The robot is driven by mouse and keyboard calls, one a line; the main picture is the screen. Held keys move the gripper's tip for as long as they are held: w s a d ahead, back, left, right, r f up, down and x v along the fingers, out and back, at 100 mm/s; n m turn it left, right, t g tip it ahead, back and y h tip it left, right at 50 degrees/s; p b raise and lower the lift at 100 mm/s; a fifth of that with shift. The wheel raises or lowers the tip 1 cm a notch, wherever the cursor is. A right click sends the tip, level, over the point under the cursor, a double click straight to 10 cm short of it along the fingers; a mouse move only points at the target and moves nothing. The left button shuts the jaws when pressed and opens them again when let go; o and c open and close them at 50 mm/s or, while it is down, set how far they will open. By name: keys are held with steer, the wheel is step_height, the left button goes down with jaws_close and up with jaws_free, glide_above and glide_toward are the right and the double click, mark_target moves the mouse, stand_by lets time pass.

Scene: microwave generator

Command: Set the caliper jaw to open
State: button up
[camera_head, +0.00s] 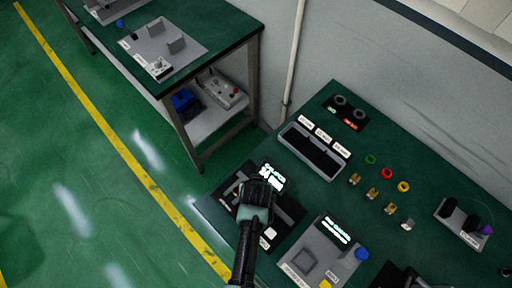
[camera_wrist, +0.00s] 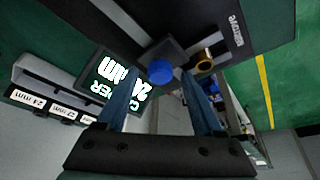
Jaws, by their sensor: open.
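The caliper is a dark base plate (camera_wrist: 262,22) with a lit display (camera_wrist: 112,82) whose heading is only partly readable. A blue knob (camera_wrist: 160,72) on a dark block shows in the wrist view, with a brass ring (camera_wrist: 203,63) just right of it. My gripper (camera_wrist: 160,86) is open. Its two blue-grey fingers reach toward the block, and the knob appears between their tips; contact cannot be told. In the head view my gripper (camera_head: 263,190) covers most of the caliper, including its knob and jaw, and the lit display (camera_head: 272,176) shows beside it.
A labelled tray (camera_head: 316,152) lies behind the caliper. A grey console (camera_head: 322,250) with a screen and blue knob (camera_head: 361,254) stands to the right. Coloured rings and brass parts (camera_head: 372,193) sit further right. Another workbench (camera_head: 225,45) stands at the upper left.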

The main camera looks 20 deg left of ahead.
jaws_close()
stand_by(1.4)
